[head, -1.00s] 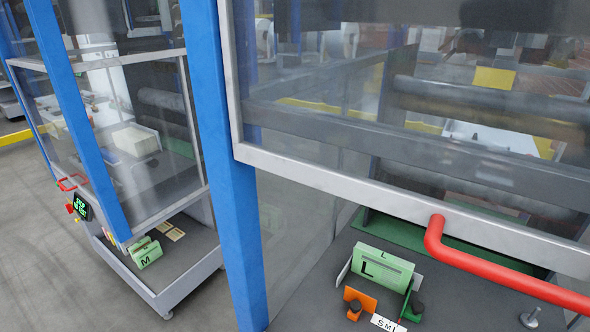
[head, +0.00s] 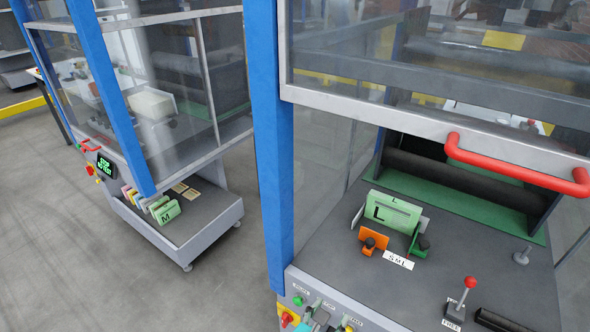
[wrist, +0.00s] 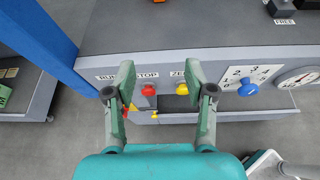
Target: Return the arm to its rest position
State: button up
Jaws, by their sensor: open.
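My gripper (wrist: 161,84) is open in the wrist view, its two grey-green fingers apart with nothing between them. Past the fingertips is the front panel of the machine (wrist: 225,68), with a red button (wrist: 149,91) and a yellow knob (wrist: 184,88) showing between the fingers. They look apart from the fingers, though the exact gap is hard to tell. In the head view a teal part of my arm (head: 321,318) shows at the bottom edge, in front of the panel.
A blue post (head: 272,150) stands left of the machine. A raised clear guard with a red handle (head: 515,168) hangs over the grey deck (head: 350,240). The deck holds a green L plate (head: 392,214) and a red-knobbed lever (head: 463,295). Open floor (head: 60,230) lies left.

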jog(key=s+d+f+m+y, duration=0.75)
jog(key=s+f+m, duration=0.3)
jog(key=s, duration=0.35)
jog(key=s+d+r+m+t, duration=0.1)
jog(key=s+d+r+m, duration=0.1)
jog(key=s+r+m, duration=0.3)
jog(key=s+d+r+m+t, duration=0.1)
jog(key=s+r+m, duration=0.4)
jog(key=s+m, duration=0.8)
jog(key=shift+s+d+t, duration=0.3)
jog(key=shift+d+t, duration=0.1)
jog(key=shift+t, duration=0.3)
